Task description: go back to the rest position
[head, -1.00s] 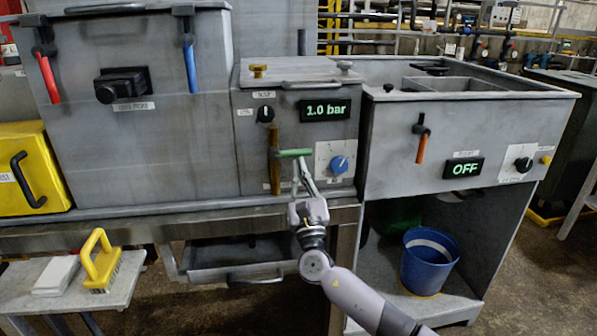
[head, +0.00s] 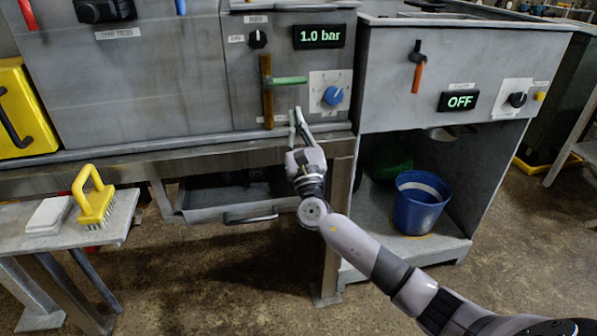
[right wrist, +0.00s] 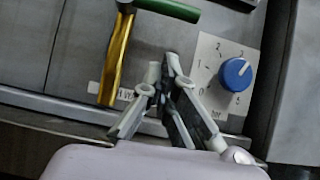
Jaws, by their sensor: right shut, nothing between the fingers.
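My right gripper (head: 296,118) is shut and empty in front of the lower edge of the middle panel. It also shows in the right wrist view (right wrist: 168,68), its fingertips together. It is just below a green-handled lever (head: 288,80) on a brass bar (head: 267,95), apart from the handle. The lever's green handle (right wrist: 168,9) is at the top of the right wrist view. A blue knob (head: 333,96) is up and to the right of the gripper. My left gripper does not show.
The pressure display (head: 319,36) reads 1.0 bar; another display (head: 459,102) reads OFF. A blue bucket (head: 420,203) stands on the shelf under the right unit. A drawer (head: 225,213) hangs below the bench. A yellow brush (head: 95,200) and white block (head: 48,215) lie on a side table at left.

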